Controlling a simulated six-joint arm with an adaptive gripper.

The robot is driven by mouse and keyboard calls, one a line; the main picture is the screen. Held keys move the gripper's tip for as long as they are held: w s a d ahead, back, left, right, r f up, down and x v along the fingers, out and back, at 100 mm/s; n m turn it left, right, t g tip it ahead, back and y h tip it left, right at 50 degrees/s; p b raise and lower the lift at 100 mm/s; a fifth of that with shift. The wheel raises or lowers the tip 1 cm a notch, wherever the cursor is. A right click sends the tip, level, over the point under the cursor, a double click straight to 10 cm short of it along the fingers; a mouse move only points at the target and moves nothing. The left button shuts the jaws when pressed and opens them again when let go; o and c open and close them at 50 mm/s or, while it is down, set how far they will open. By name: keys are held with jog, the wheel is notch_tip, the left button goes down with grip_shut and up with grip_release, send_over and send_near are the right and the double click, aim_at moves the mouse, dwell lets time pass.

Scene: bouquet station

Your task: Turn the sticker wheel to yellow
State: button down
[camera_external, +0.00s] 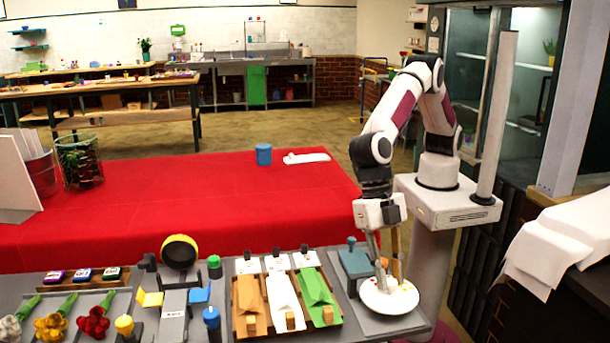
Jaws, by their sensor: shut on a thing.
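The sticker wheel (399,301) is a round white disc with small coloured dots on its upper face, lying at the right end of the grey station. My gripper (384,268) points down over the wheel's far side, its fingers reaching to the disc. It is shut on the sticker wheel, at a small orange part near the rim. The fingers hide part of the wheel there. The dots are too small to tell which colour is selected.
A blue block-like tool (355,262) stands close to the wheel's left. A tray of orange, white and green wraps (285,302) lies further left. Flowers (52,326) and a yellow-rimmed round holder (180,250) are at the left. The red table (230,205) behind is mostly clear.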

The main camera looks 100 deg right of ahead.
jog(key=shift+n, duration=0.4)
jog(key=c, duration=1.8)
grip_release()
jog(key=shift+m, duration=0.5)
jog(key=shift+s+m+t, duration=0.15)
jog(key=shift+m+t, duration=0.35)
jog(key=shift+m, duration=0.9)
jog(key=shift+m+t, duration=0.4)
jog(key=shift+m, duration=0.6)
jog(key=shift+s+m+t, duration=0.1)
jog(key=shift+m+t, duration=0.3)
jog(key=shift+m, duration=0.6)
